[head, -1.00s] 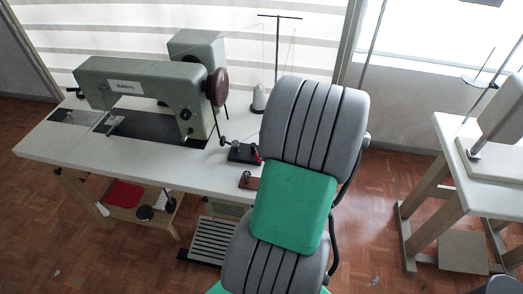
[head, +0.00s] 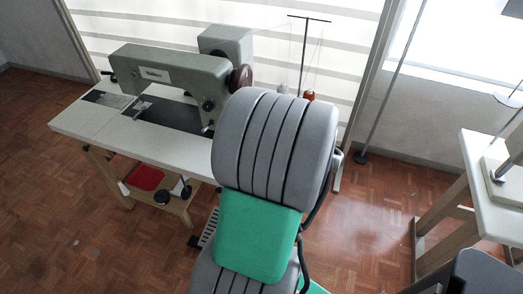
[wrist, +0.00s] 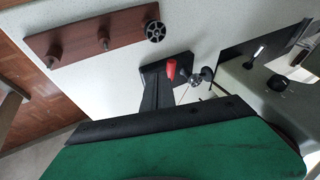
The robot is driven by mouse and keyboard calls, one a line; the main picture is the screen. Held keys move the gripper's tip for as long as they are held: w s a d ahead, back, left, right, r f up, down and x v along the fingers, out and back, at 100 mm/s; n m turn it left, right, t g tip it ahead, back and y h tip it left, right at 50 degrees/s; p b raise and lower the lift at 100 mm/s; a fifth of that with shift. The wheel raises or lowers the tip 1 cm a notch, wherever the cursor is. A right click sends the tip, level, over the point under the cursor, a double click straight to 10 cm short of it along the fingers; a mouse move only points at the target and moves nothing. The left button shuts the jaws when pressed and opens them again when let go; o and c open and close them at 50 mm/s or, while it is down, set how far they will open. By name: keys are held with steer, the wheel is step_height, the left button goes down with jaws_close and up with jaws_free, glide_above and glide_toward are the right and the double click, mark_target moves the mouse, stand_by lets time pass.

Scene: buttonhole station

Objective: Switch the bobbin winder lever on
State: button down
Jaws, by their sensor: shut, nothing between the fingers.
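The bobbin winder shows in the wrist view as a small dark unit on the pale tabletop, with a red-tipped lever (wrist: 171,68) and a metal spindle part (wrist: 206,75) to its right. Whether the lever is on or off I cannot tell. My gripper (wrist: 158,78) reaches up from the dark bar and green housing at the bottom; its dark fingers are shut and empty. The fingertips appear close to the red lever and overlap the dark base; contact is unclear. In the head view my arm hides the winder and gripper.
The sewing machine (head: 165,72) stands on the white table (head: 75,122). A brown board (wrist: 95,38) with pegs and a black wheel (wrist: 155,31) lies beside the winder. A thread stand (head: 309,50) rises behind my arm. Another table (head: 482,160) stands at the right.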

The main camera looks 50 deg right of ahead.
steer(key=shift+s+d, duration=0.3)
steer(key=shift+d, duration=0.55)
steer(key=shift+r, duration=0.1)
steer(key=shift+s+r, duration=0.2)
steer(key=shift+s, duration=0.1)
steer(key=s+p+v, duration=0.1)
steer(key=v, duration=1.1)
steer(key=shift+s+f, duration=0.3)
steer(key=shift+s, duration=0.15)
steer(key=shift+d, duration=0.1)
